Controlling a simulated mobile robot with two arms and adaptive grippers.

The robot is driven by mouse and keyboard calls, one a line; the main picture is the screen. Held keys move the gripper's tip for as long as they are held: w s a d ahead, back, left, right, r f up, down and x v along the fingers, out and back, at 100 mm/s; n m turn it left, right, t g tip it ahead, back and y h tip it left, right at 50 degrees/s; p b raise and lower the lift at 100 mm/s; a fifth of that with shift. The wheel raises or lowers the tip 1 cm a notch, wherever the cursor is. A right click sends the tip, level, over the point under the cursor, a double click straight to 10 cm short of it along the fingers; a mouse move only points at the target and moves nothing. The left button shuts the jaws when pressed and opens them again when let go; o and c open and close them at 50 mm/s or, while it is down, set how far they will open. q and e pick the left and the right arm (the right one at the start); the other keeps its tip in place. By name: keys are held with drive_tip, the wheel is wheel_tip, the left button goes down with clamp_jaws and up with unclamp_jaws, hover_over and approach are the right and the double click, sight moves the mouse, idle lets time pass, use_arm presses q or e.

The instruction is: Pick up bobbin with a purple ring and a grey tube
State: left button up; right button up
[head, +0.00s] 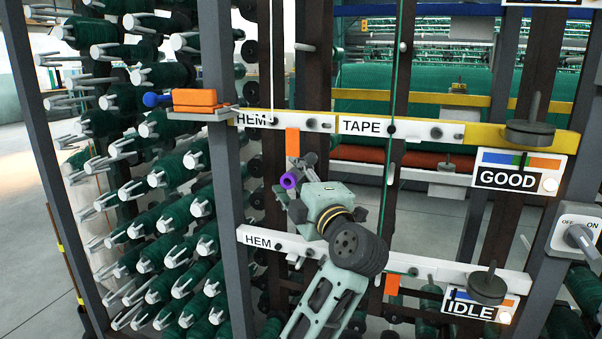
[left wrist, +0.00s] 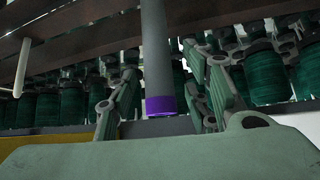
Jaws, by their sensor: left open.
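The bobbin with a purple ring and a grey tube shows in the left wrist view, with its purple ring (left wrist: 161,106) at the near end and its bare grey tube (left wrist: 155,50) running away from the camera. In the head view the purple ring (head: 288,181) shows below the upper HEM rail; much of the tube is hard to make out there. My left gripper (head: 297,176) is at the bobbin. In the left wrist view its open fingers (left wrist: 168,85) stand on either side of the tube and ring, with a gap visible on the left. My right gripper is not in view.
A rack of green bobbins (head: 165,215) stands at the left behind a grey post (head: 222,170). Labelled HEM and TAPE rails (head: 365,127) cross above, and a lower HEM rail (head: 262,240) runs beside my arm. An orange tag (head: 292,142) hangs just above the gripper.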

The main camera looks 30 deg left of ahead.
use_arm(q)
clamp_jaws()
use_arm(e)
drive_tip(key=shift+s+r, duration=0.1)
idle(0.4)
use_arm(q)
drive_tip(key=shift+r, duration=0.1)
